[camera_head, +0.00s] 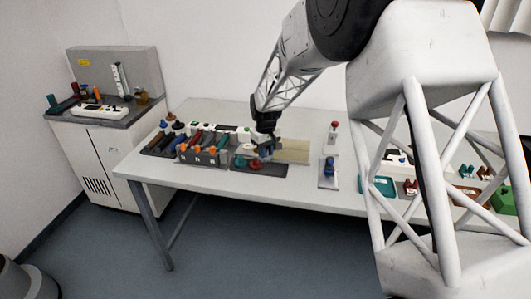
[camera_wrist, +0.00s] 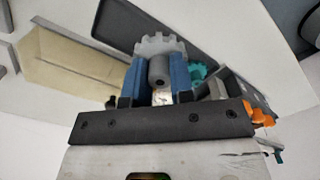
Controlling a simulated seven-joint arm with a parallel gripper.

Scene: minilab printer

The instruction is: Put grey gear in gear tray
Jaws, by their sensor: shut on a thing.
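The grey gear (camera_wrist: 160,43) with its grey hub is between the blue fingers of my gripper (camera_wrist: 159,80) in the wrist view. The fingers are shut on the hub, and the toothed rim shows beyond them. In the head view my gripper (camera_head: 264,148) is low over the table, above the back of a dark flat tray (camera_head: 276,171) that looks like the gear tray. A red gear (camera_head: 255,163) and a teal gear (camera_head: 240,162) are on that tray. The dark tray (camera_wrist: 120,20) also shows behind the grey gear in the wrist view. I cannot tell whether the grey gear touches it.
A beige board (camera_head: 293,151) lies right of my gripper. A grey rack with red and orange-tipped items (camera_head: 203,154) stands left of the dark tray. A small stand with a blue part (camera_head: 329,172) is further right. Bare white table (camera_head: 310,178) lies between.

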